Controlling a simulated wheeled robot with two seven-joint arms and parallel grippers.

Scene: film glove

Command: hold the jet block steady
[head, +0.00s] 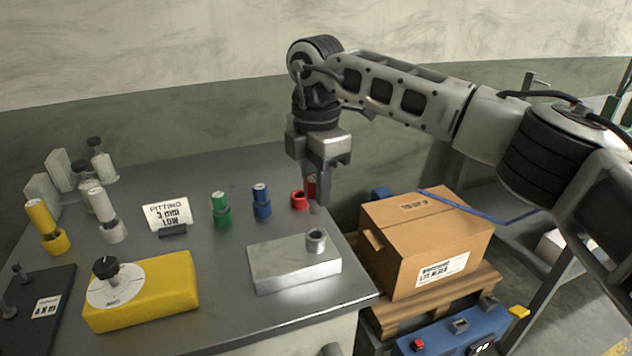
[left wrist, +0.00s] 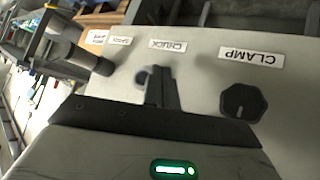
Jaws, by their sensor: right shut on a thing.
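The jet block, which I take to be the silver metal block (head: 290,267), lies near the table's right front corner. A short hollow metal collar (head: 316,239) stands on its top. My right gripper (head: 317,203) is behind and above the block, apart from it, pointing down. It is shut on a red cylinder (head: 311,183), mostly hidden by the fingers. My left gripper is out of the head view; in the left wrist view its dark fingers (left wrist: 161,88) are close together before a pale panel (left wrist: 205,75). I cannot tell whether they hold anything.
A yellow block (head: 145,290) with a dial is at left. A carton (head: 425,243) sits right of the table. The panel carries a black knob (left wrist: 243,103) beside "CLAMP".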

